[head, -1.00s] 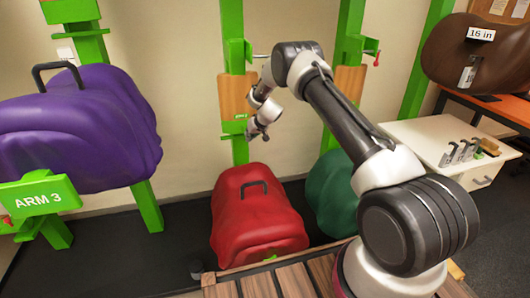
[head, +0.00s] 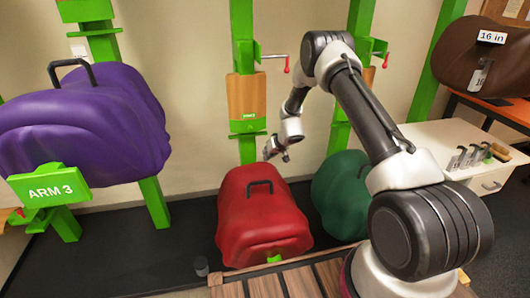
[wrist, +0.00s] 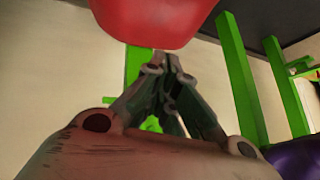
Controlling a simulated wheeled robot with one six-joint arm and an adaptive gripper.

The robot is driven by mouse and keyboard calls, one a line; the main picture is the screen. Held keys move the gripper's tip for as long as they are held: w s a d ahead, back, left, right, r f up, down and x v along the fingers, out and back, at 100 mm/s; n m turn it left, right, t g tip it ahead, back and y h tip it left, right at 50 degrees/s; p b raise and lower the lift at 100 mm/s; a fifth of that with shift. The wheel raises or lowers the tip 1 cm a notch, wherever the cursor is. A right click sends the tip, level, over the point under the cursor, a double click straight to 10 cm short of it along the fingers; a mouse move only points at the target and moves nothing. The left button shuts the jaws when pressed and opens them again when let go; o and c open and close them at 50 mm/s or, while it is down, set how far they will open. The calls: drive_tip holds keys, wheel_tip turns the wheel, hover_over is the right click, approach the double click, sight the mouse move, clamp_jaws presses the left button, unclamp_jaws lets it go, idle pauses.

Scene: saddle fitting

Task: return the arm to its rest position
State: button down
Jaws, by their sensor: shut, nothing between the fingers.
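My arm rises from the lower right of the head view and bends over at the top. My gripper (head: 275,151) hangs at its end, above and just behind the red saddle (head: 262,215), in front of the wall. In the wrist view my gripper (wrist: 165,62) has its fingers together with nothing between them. The red saddle (wrist: 158,18) shows beyond the fingertips in that view. I cannot tell the exact gap between fingertips and saddle.
A purple saddle (head: 88,120) sits on the green ARM 3 stand (head: 48,188) at left. A green saddle (head: 338,190) is partly behind my arm. Green posts (head: 243,60) stand at the wall. A white cabinet (head: 430,140) with small tools and a brown saddle (head: 470,60) are at right.

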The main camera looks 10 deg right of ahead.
drive_tip(key=s+a+m+g+y, duration=0.2)
drive_tip(key=s+m+g, duration=0.15)
drive_tip(key=s, duration=0.85)
drive_tip(key=s+d+r+h, duration=0.1)
drive_tip(key=s+d+r, duration=0.3)
drive_tip(key=s+r, duration=0.9)
drive_tip(key=s+d+r+n+h, duration=0.1)
drive_tip(key=s+d+r, duration=0.4)
drive_tip(key=s+r, duration=0.9)
drive_tip(key=s+d+r+n+h, duration=0.1)
drive_tip(key=s+d+r+h, duration=0.2)
drive_tip(key=s+r, duration=1)
drive_tip(key=shift+s+d+r+t, duration=0.35)
drive_tip(key=shift+d+r+t, duration=0.1)
drive_tip(key=shift+d+r, duration=0.8)
drive_tip(key=shift+n, duration=0.25)
